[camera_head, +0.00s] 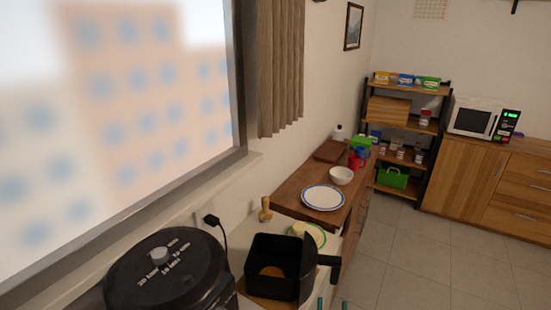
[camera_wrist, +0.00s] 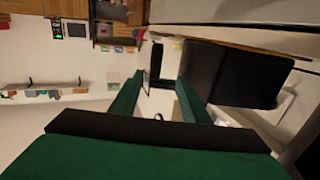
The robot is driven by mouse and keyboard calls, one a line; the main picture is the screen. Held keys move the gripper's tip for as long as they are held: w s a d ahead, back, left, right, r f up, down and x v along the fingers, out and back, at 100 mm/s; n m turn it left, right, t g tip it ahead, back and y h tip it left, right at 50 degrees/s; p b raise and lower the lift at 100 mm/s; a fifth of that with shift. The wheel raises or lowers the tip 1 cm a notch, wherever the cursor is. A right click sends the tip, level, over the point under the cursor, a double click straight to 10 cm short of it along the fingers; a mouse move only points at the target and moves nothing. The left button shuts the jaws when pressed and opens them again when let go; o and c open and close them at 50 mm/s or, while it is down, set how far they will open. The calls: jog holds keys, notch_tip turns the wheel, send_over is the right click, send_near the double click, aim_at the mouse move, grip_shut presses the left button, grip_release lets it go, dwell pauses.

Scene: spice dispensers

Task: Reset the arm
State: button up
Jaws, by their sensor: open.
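My gripper (camera_wrist: 161,82) shows in the wrist view as two green fingers spread apart, with nothing held between them. In the head view, only the two green fingertips (camera_head: 332,304) show at the bottom edge, just right of and below a black open basket (camera_head: 267,287). The rest of my arm is out of the head view. The wrist view is tilted sideways, and a large dark box shape (camera_wrist: 245,72) lies to the right of the fingers, apart from them.
A black round-topped appliance (camera_head: 165,275) stands left of the basket. A plate (camera_head: 323,197), white bowl (camera_head: 341,175) and red mug (camera_head: 353,161) sit on the wooden counter behind. A shelf (camera_head: 410,129) and microwave (camera_head: 474,118) stand farther back. The tiled floor (camera_head: 440,255) at right is clear.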

jog(key=s+a+f+g+y, duration=0.1)
jog(key=s+a+f, duration=0.3)
jog(key=s+a, duration=0.3)
jog(key=s+a+f, duration=0.4)
jog(key=s+f, duration=0.1)
jog(key=s, duration=0.5)
jog(key=s+a+r+n+y, duration=0.1)
jog(key=s+a, duration=0.2)
jog(key=s, duration=0.5)
jog(key=s+a+r+n+y, duration=0.1)
jog(key=s+a+y, duration=0.1)
jog(key=s, duration=0.6)
jog(key=shift+a+r+n+g, duration=0.35)
jog(key=shift+a+n+g, duration=0.05)
jog(key=shift+a, duration=0.25)
